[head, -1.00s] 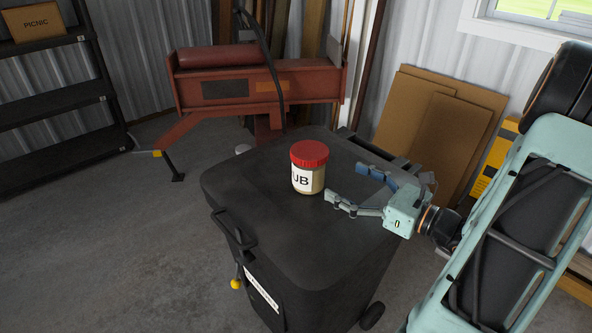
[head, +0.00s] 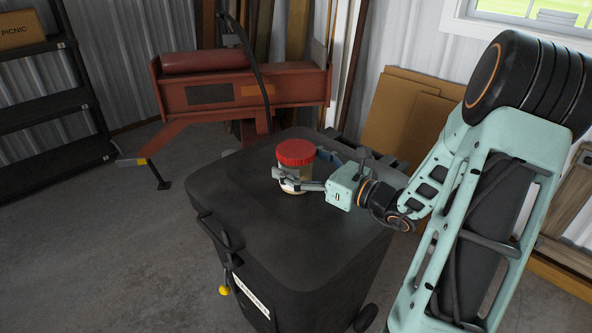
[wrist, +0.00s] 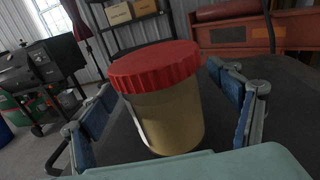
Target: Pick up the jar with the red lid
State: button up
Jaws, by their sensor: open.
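The jar (head: 296,178) with the red lid (head: 295,152) stands upright on the black bin's lid (head: 240,200). In the wrist view the jar (wrist: 172,118) fills the middle, with its ridged red lid (wrist: 155,66) on top and a yellowish body. My gripper (head: 296,178) is open around the jar, one finger in front of it and one behind it in the head view. In the wrist view its blue-padded fingers stand on both sides of the jar, with a gap visible on each side. The near finger hides part of the jar and its label in the head view.
A red machine (head: 245,95) stands behind the bin. Cardboard sheets (head: 405,115) lean on the wall at the back right. A black shelf (head: 45,100) stands at the left. The bin's lid is otherwise clear, and grey floor lies open at the left.

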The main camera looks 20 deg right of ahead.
jog(key=shift+c, duration=0.2)
jog(key=c, duration=1.3)
jog(key=shift+c, duration=0.7)
jog(key=shift+r, duration=0.15)
